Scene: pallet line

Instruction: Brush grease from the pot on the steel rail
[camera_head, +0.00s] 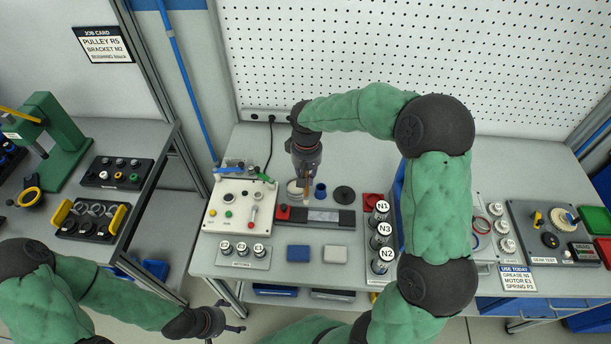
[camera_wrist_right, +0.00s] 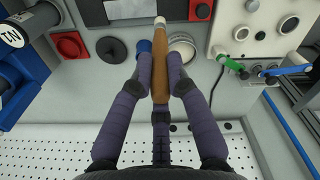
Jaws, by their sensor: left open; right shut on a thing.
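My right gripper (camera_head: 305,172) is shut on a brush (camera_head: 307,189) with a brown handle, its pale end pointing down. In the right wrist view my right gripper (camera_wrist_right: 160,72) grips the brown handle of the brush (camera_wrist_right: 161,50). A round pale pot (camera_head: 292,187) stands just left of the brush; it also shows in the wrist view (camera_wrist_right: 184,46). The steel rail (camera_head: 324,215) lies on a dark base in front of the brush. I cannot tell whether the brush touches it. My left gripper (camera_head: 212,324) is open and empty, low in front of the table.
Black cans N1, N3 and N2 (camera_head: 381,228) stand right of the rail. A blue cup (camera_head: 320,190) and a black disc (camera_head: 344,195) sit behind it. A switch panel (camera_head: 237,207) is at left. Blue and white blocks (camera_head: 335,254) lie in front.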

